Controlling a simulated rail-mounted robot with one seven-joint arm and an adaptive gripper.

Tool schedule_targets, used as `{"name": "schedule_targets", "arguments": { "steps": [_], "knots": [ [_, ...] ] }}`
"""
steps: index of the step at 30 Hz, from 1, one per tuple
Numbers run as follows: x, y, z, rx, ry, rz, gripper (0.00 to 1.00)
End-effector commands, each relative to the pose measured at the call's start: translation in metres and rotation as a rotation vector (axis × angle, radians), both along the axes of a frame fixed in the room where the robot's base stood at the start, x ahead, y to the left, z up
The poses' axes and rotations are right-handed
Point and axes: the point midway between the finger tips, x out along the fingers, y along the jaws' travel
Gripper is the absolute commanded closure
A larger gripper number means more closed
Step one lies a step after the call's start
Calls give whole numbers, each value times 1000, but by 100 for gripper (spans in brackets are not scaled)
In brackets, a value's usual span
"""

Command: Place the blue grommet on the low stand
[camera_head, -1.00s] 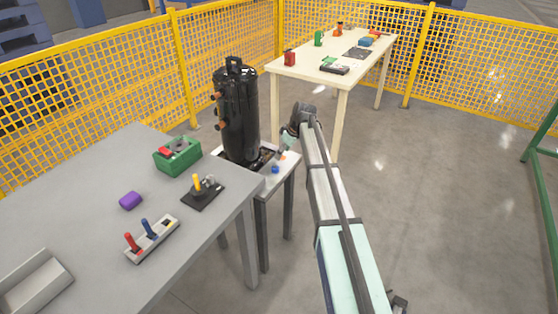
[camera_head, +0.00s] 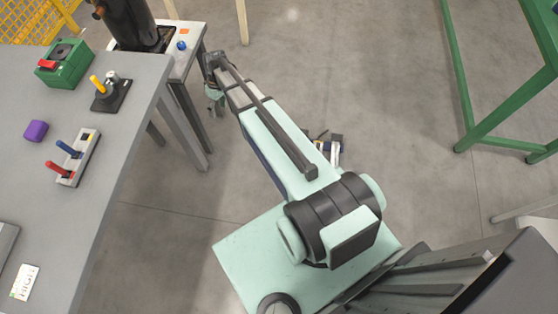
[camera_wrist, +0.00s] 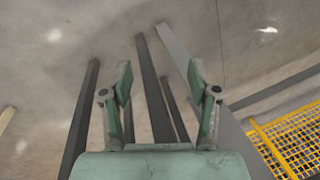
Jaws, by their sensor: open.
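A small blue round piece, which looks like the blue grommet (camera_head: 181,45), sits on the pale top of the low stand (camera_head: 182,66). It lies just below an orange patch (camera_head: 184,31) on that top. My gripper (camera_head: 215,106) hangs beside the right side of the stand, apart from the blue piece. In the wrist view my gripper (camera_wrist: 160,76) is open, with nothing between its two green fingers. That view shows only floor, dark legs and fence, and no blue piece.
The black compressor tank (camera_head: 130,22) stands on the stand's far left. Open floor (camera_head: 350,90) lies to the right.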

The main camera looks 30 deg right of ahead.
Motion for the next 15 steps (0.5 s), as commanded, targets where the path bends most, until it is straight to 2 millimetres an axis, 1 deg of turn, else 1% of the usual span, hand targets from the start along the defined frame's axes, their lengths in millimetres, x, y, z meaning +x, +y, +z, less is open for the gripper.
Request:
{"name": "schedule_targets", "arguments": {
  "steps": [1, 2, 3, 5, 6, 8, 9, 11, 12, 14, 15],
  "knots": [
    [-39, 3, -22, -13, 48, -27, 39],
    [-56, 4, -33, -23, 72, -46, 39],
    [-79, 6, -47, -35, 104, -70, 39],
    [-114, 8, -66, -55, 151, -103, 39],
    [-138, 9, -78, -70, 184, -126, 39],
    [-173, 10, -93, -93, 229, -160, 39],
    [-198, 11, -102, -111, 259, -181, 39],
    [-234, 11, -113, -136, 304, -213, 39],
    [-258, 11, -119, -156, 333, -233, 39],
    [-294, 11, -127, -184, 375, -264, 39],
    [-318, 11, -131, -204, 403, -281, 39]
  ]
}}
